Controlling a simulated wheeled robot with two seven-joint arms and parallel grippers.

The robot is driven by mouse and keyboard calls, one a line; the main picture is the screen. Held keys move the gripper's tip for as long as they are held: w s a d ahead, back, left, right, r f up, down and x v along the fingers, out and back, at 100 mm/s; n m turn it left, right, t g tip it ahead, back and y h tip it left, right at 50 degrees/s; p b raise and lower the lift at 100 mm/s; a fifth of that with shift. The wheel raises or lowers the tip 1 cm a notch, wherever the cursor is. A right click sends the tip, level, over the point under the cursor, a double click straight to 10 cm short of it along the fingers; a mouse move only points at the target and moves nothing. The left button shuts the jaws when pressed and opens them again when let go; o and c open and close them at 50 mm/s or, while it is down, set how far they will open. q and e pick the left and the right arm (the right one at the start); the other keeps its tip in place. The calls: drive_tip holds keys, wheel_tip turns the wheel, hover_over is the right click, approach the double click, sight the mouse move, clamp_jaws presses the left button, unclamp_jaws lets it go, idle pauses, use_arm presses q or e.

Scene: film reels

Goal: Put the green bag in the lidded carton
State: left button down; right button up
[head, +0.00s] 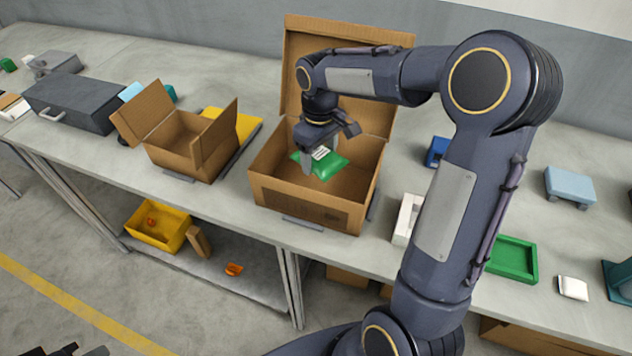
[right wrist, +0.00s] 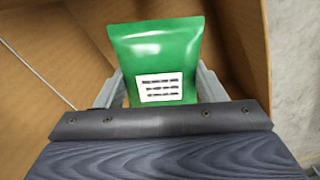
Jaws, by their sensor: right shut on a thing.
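The green bag (head: 322,163) has a white printed label. My right gripper (head: 318,160) is shut on it and holds it within the opening of the lidded carton (head: 305,202). The carton is brown cardboard with its lid raised at the back. In the right wrist view, the green bag (right wrist: 158,55) sits between the two fingers of my right gripper (right wrist: 158,88), with carton walls (right wrist: 45,55) around it. I cannot tell whether the bag touches the carton floor. At the bottom left of the head view, a dark part of my left gripper (head: 72,350) shows, mostly cut off.
A smaller open carton with flaps (head: 182,148) stands to the left, beside a yellow item (head: 235,122). A dark grey case (head: 75,103) is farther left. A white container (head: 406,218), a green tray (head: 513,258) and a blue block (head: 437,150) are to the right.

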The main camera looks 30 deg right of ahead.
sight(319, 188)
wheel_tip(319, 188, down, 8)
drive_tip(key=shift+f, duration=0.1)
drive_tip(key=shift+f, duration=0.1)
idle(0.3)
drive_tip(key=o, duration=1.1)
drive_tip(key=shift+s, duration=0.1)
